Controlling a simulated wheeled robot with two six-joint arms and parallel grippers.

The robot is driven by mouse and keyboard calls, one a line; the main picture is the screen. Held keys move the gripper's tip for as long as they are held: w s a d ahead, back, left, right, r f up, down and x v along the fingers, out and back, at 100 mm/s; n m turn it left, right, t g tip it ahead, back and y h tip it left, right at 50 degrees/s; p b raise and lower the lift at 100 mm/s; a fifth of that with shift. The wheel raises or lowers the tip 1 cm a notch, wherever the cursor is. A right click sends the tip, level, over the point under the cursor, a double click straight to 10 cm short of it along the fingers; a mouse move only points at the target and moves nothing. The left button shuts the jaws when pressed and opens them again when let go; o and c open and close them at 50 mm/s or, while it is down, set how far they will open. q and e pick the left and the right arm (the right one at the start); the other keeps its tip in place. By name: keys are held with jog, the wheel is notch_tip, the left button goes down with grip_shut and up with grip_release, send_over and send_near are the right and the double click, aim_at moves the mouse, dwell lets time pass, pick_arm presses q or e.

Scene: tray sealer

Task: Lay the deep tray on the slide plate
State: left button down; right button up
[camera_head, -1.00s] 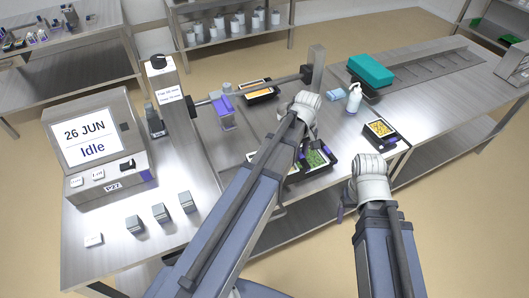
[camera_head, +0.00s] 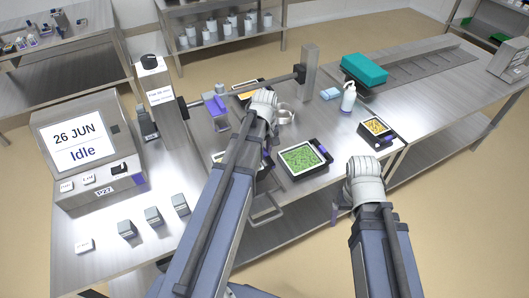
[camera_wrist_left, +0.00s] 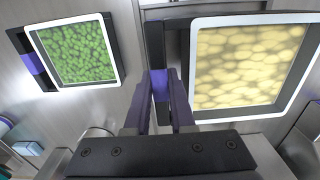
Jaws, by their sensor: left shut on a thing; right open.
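My left gripper (camera_wrist_left: 160,88) is shut on the purple grip at the side of a black-framed, white-rimmed tray with yellow contents (camera_wrist_left: 250,65). In the head view this tray (camera_head: 219,157) lies mostly hidden behind my left arm. It is over the front of the sealer area, where a metal loop handle (camera_head: 268,211) sticks out at the table's front edge. The slide plate is mostly covered, and I cannot tell whether the tray touches it. My right gripper (camera_head: 339,205) is open and empty beside the table's front edge, its fingertips partly hidden.
A tray with green contents (camera_head: 301,158) sits just right of the held tray. Another food tray (camera_head: 377,128) is further right, and one (camera_head: 248,87) is behind. A spray bottle (camera_head: 348,97) and teal box (camera_head: 364,69) stand at the back. The sealer's purple part (camera_head: 215,108) is behind the left gripper.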

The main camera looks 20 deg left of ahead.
pick_arm(q)
jog(key=shift+f+b, duration=2.55)
jog(key=shift+f, duration=0.35)
jog(key=shift+r, duration=0.1)
jog(key=c, duration=0.7)
grip_release()
jog(key=c, duration=0.3)
jog(key=shift+r, duration=0.1)
notch_tip(320, 180, up, 7)
jog(key=p, duration=0.7)
